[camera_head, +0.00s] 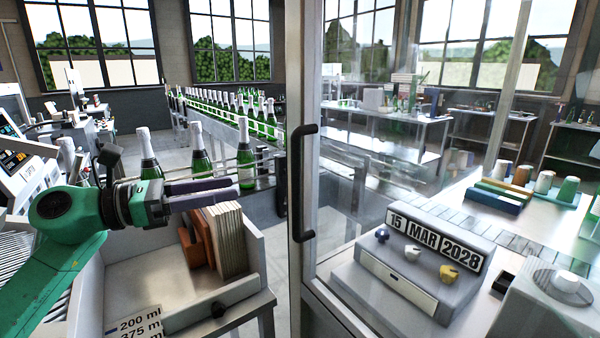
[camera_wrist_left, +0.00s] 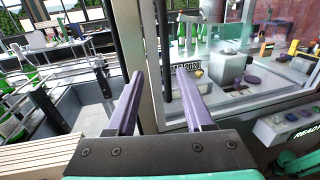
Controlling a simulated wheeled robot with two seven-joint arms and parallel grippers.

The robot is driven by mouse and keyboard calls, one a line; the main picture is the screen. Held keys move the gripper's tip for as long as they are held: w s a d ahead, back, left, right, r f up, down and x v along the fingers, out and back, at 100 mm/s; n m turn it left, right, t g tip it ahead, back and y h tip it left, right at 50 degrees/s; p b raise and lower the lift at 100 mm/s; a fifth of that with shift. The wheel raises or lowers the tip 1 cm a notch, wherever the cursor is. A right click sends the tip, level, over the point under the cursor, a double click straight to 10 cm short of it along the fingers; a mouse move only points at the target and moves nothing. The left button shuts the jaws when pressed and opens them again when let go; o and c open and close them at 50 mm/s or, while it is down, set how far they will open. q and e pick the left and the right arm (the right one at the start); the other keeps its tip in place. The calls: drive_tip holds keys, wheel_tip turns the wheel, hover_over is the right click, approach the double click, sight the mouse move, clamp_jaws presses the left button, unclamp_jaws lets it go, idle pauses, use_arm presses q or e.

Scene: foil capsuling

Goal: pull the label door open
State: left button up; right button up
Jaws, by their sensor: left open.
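The label door is a tall pale frame (camera_head: 296,95) with a clear glass panel on its right. Its long black upright handle (camera_head: 304,183) stands on the frame, near the middle of the head view. My left gripper (camera_head: 238,189) is open and empty, left of the handle, with its purple-grey fingers pointing at the door. In the left wrist view, the handle (camera_wrist_left: 163,50) shows ahead between the two open fingers (camera_wrist_left: 160,73), apart from them. Whether the door is fully closed is hard to tell. My right gripper is not in view.
A grey tray (camera_head: 235,290) with brown and cream boards lies below my left gripper. Green bottles (camera_head: 246,160) line a conveyor behind. Through the glass, a grey date block (camera_head: 415,265) reads 15 MAR 2028, with knobs on it.

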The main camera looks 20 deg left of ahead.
use_arm(q)
drive_tip(key=p+x, duration=0.9)
drive_tip(key=x, duration=0.4)
drive_tip(key=shift+s+d+p, duration=0.15)
drive_tip(key=shift+d+p, duration=0.2)
drive_tip(key=shift+d, duration=0.25)
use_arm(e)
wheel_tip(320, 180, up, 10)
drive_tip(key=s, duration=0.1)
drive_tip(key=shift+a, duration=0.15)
use_arm(q)
drive_tip(key=shift+r, duration=0.15)
clamp_jaws()
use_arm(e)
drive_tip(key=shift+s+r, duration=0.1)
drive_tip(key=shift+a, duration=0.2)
